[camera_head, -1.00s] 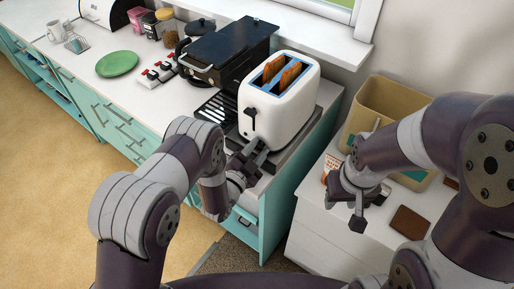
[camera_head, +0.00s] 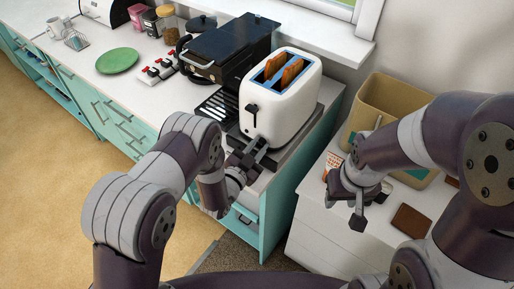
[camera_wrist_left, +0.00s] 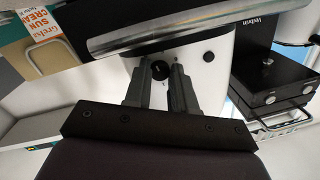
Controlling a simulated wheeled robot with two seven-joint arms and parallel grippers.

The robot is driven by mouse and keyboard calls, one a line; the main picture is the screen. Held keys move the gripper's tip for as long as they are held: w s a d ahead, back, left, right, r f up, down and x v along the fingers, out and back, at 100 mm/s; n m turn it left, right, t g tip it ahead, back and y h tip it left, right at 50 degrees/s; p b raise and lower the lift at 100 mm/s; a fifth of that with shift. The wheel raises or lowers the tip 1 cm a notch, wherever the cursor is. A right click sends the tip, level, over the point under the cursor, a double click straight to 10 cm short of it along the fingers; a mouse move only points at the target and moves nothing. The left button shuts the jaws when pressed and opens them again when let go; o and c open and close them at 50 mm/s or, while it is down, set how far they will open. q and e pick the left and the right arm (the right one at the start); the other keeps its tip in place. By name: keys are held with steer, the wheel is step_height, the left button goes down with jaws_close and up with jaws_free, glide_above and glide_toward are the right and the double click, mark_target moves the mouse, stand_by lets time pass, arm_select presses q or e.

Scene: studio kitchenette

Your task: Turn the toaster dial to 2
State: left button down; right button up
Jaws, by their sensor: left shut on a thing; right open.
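The white toaster (camera_head: 283,112) stands on a dark tray near the counter's right end, with two brown slices of toast (camera_head: 291,72) in its slots. Its black lever (camera_head: 253,112) shows on the front face. The dark round dial (camera_wrist_left: 159,71) shows in the left wrist view between the fingertips of my left gripper (camera_wrist_left: 167,72). That gripper is shut on the dial; in the head view it (camera_head: 258,150) is at the toaster's lower front. The dial's setting is too small to read. My right gripper (camera_head: 360,210) is open and empty above the white cabinet at the right.
A black appliance (camera_head: 228,48) stands just left of the toaster. A tan bin (camera_head: 393,102) and a brown flat item (camera_head: 411,221) are on the white cabinet (camera_head: 330,235). A green plate (camera_head: 117,61) and red-and-white items (camera_head: 158,70) lie further left.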

arm_select(q)
steer(key=n+b, duration=0.1)
steer(key=n, duration=0.5)
steer(key=shift+r+g, duration=0.1)
steer(key=shift+g, duration=0.2)
steer(key=n, duration=0.3)
steer(key=n+b, duration=0.1)
steer(key=n, duration=0.1)
steer(key=shift+w+r+n+g+h, duration=0.1)
steer(key=shift+n+g+h, duration=0.3)
steer(key=n, duration=0.4)
steer(key=shift+n+g+h+b, duration=0.3)
steer(key=shift+n+h+b, duration=0.05)
steer(key=shift+n+h, duration=0.05)
steer(key=n, duration=0.5)
steer(key=shift+a+r+h, duration=0.1)
steer(key=shift+h, duration=0.2)
steer(key=c, duration=1.2)
jaws_free()
